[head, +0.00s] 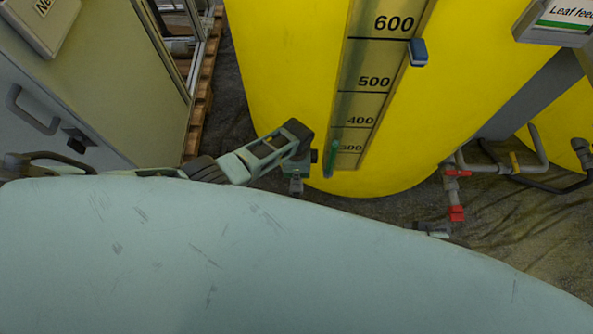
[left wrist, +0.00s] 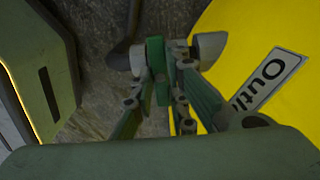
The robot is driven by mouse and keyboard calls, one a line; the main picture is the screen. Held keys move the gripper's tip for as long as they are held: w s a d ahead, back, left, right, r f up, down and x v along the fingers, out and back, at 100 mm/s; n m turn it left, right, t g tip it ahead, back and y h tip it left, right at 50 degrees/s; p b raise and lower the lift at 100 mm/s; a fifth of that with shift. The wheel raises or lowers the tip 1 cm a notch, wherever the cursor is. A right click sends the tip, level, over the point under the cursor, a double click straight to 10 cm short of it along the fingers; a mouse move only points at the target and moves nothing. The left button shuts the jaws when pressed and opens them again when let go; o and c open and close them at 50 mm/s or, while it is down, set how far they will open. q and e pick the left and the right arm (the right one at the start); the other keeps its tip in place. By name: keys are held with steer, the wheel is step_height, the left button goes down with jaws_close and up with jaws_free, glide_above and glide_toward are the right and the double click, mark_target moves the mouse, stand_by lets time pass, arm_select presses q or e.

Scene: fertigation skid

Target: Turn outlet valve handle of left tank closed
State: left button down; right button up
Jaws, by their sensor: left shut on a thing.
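The yellow tank (head: 285,75) fills the middle of the head view. In the left wrist view its wall (left wrist: 225,25) carries a label (left wrist: 268,80) that begins "Outl". Beside the wall is a grey outlet pipe fitting (left wrist: 209,47) with a green valve handle (left wrist: 155,52). The handle looks to lie across the fitting. My left gripper (left wrist: 163,90) is shut on the green handle, its two fingers converging there. The grip point is partly hidden by the fingers. In the head view my left arm reaches down to the tank's lower front.
A grey cabinet (head: 95,75) stands at the left, near my left arm. Right of the tank are grey pipes with a red-handled valve (head: 457,173) and a red fitting (head: 456,213). Another yellow tank (head: 560,130) is at the far right. Bare floor shows between cabinet and tank.

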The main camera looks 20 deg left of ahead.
stand_by(0.4)
arm_select(q)
steer(key=c, duration=1.7)
jaws_free()
step_height(320, 180, up, 12)
